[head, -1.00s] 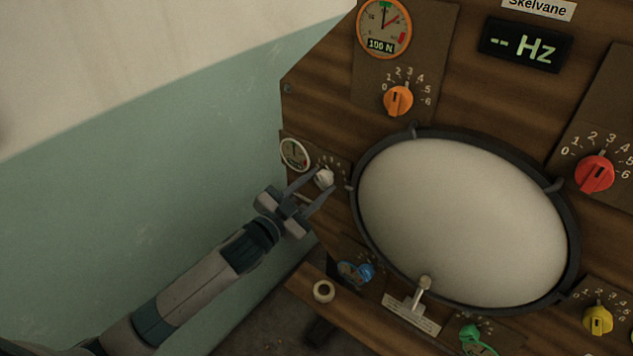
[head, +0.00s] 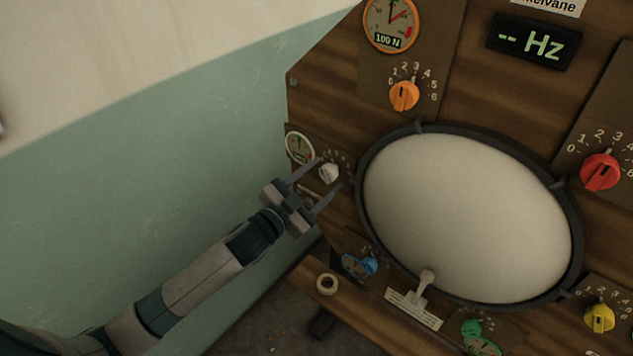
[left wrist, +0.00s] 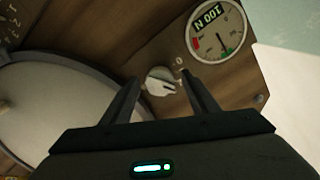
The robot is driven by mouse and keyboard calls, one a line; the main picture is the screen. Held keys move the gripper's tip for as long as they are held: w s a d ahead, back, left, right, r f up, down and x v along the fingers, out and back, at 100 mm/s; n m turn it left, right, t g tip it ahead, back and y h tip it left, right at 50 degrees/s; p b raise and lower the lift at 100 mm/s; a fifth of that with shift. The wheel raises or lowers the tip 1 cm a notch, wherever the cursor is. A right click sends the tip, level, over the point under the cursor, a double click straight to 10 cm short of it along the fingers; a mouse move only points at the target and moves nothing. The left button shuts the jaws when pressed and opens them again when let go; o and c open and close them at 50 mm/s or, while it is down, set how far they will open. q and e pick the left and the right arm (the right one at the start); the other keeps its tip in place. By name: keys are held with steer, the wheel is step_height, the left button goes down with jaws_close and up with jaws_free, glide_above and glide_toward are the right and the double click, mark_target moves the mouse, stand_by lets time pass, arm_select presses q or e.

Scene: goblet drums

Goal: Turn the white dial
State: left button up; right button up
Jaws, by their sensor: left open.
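The white dial (head: 329,173) sits on the left part of the wooden panel, just right of a small round gauge (head: 299,147). My left gripper (head: 329,174) is open, with its two fingers pointing at the dial, one on each side of it as seen in the head view. In the left wrist view the dial (left wrist: 160,82) shows between and beyond the two fingertips (left wrist: 162,80), and the gauge (left wrist: 216,32) is at upper right. I cannot tell whether the fingers touch the dial. My right gripper is not in view.
A large round drum skin (head: 466,215) with a dark rim is right of the dial. An orange dial (head: 404,96) is above, a blue dial (head: 366,267) below, and red (head: 600,172) and yellow (head: 599,318) dials at right. A tape roll (head: 327,284) lies on the ledge. The wall is at left.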

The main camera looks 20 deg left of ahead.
arm_select(q)
steer(key=shift+s, duration=0.1)
steer(key=shift+s+a+f, duration=0.1)
steer(key=shift+s+a, duration=0.1)
steer(key=shift+s, duration=0.25)
steer(key=b+v, duration=0.3)
steer(key=v, duration=1.3)
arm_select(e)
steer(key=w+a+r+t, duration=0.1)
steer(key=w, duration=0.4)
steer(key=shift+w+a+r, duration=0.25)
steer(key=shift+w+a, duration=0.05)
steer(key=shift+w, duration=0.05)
arm_select(q)
steer(key=shift+s, duration=0.1)
